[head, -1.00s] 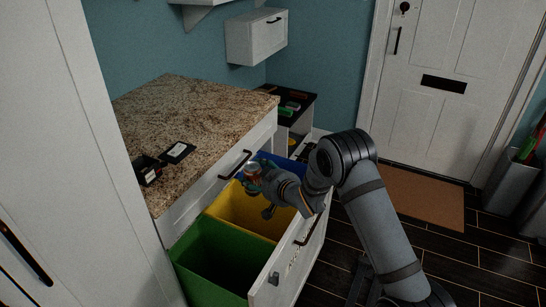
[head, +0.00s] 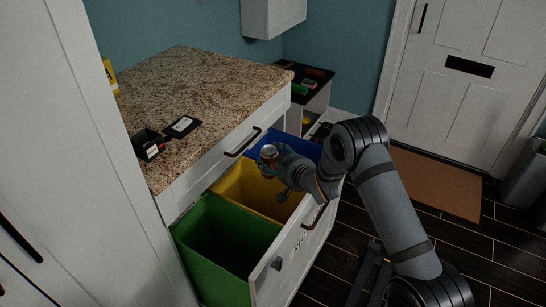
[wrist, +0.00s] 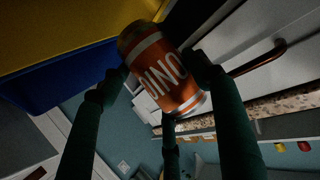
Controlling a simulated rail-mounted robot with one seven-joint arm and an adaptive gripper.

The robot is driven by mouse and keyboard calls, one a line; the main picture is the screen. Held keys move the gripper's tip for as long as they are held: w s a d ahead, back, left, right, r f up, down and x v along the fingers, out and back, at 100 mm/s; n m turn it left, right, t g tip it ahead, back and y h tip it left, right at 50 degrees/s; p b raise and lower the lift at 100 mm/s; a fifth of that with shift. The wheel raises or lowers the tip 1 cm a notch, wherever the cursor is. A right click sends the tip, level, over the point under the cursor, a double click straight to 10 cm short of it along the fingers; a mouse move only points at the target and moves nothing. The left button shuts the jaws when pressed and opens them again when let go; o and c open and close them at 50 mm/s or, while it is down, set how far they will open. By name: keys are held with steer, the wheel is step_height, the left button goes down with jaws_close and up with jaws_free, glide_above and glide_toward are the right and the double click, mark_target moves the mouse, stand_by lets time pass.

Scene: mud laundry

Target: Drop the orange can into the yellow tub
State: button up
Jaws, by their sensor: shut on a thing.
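The orange can (wrist: 163,70) with white lettering is held between the fingers of my gripper (wrist: 150,80) in the wrist view. In the head view my gripper (head: 272,168) is over the yellow tub (head: 240,187), near its far side by the blue tub, and the can (head: 268,153) shows small at its tip. The yellow tub stands in the pulled-out drawer between the green and blue tubs. Part of its opening is hidden by my arm.
The green tub (head: 215,240) is at the near end of the drawer, the blue tub (head: 302,147) at the far end. A granite counter (head: 205,85) holds a dark box (head: 149,146) and a black card-like item (head: 183,126). The drawer front (head: 292,250) stands under my arm.

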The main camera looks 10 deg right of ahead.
steer(key=o, duration=0.9)
steer(key=shift+c, duration=0.2)
steer(key=v, duration=1.2)
